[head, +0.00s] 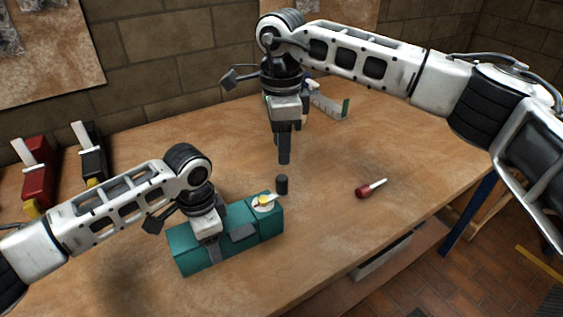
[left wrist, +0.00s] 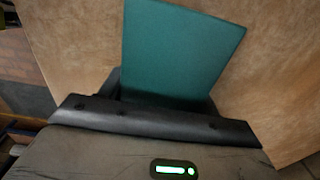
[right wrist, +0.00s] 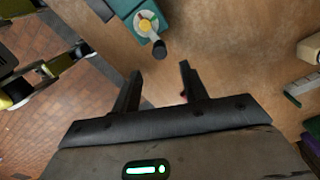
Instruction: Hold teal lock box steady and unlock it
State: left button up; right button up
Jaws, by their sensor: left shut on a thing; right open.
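The teal lock box (head: 265,230) lies on the wooden workbench (head: 335,225). My left gripper (head: 213,248) is shut on its body from above; in the left wrist view the teal surface (left wrist: 180,50) sits between the fingers. On the box's right end is a round pale dial (head: 263,203) with a yellow centre; the dial also shows in the right wrist view (right wrist: 146,22). My right gripper (head: 284,157) is open and empty above the bench, behind the cylinder.
A red-handled tool (head: 364,190) lies on the bench to the right. A red holder (head: 36,178) and a black holder (head: 92,160) stand at the left. A white-and-green object (head: 330,106) is at the back, partly hidden by my right arm.

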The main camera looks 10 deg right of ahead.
notch_tip(320, 180, up, 2)
jog(key=shift+r, duration=0.2)
pick_arm(q)
jog(key=o, duration=1.3)
